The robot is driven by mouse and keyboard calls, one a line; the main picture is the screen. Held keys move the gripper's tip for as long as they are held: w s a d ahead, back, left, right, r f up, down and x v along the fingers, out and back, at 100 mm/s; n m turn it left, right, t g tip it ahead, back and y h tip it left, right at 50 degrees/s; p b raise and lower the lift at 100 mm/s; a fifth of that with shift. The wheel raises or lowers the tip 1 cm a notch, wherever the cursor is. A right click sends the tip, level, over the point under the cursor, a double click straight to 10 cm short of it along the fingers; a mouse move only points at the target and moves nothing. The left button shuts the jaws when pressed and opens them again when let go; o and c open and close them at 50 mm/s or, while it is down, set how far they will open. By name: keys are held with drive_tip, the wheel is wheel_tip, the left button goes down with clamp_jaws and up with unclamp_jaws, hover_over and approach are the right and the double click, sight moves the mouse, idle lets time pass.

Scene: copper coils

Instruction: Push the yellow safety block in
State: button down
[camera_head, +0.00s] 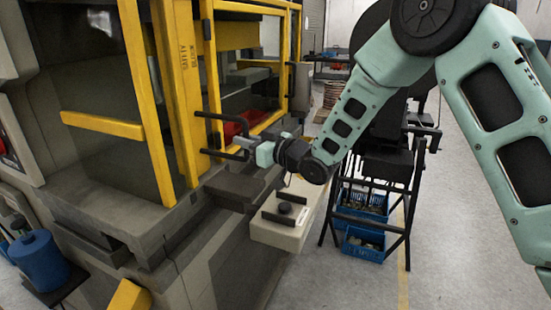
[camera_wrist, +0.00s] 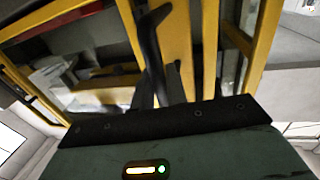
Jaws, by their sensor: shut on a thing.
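My gripper (camera_head: 242,147) is at the front of the yellow-framed machine door, left of centre in the head view. It is shut on the black door handle (camera_head: 215,115), which sticks out from the yellow frame. In the wrist view the dark handle (camera_wrist: 149,45) rises from between my gripper's fingers (camera_wrist: 160,88). A yellow block-like piece (camera_head: 128,297) shows at the bottom edge of the head view, partly cut off, well away from my gripper. I cannot tell whether it is the safety block.
The yellow door frame (camera_head: 211,75) has a window with red things behind it. A black rack with blue bins (camera_head: 362,243) stands to the right. A blue container (camera_head: 40,262) is at lower left.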

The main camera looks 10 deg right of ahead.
drive_tip(key=x, duration=0.2)
drive_tip(key=b+x, duration=0.1)
drive_tip(key=x, duration=0.1)
drive_tip(key=a+b+x, duration=0.1)
drive_tip(key=x, duration=0.1)
drive_tip(key=shift+s+d, duration=0.1)
drive_tip(key=shift+s, duration=0.35)
drive_tip(key=shift+w+a, duration=0.15)
drive_tip(key=shift+a, duration=0.05)
drive_tip(key=shift+r, duration=0.15)
drive_tip(key=shift+a, duration=0.1)
drive_tip(key=c, duration=1.8)
unclamp_jaws()
drive_tip(key=o, duration=0.3)
drive_tip(key=shift+w+a, duration=0.1)
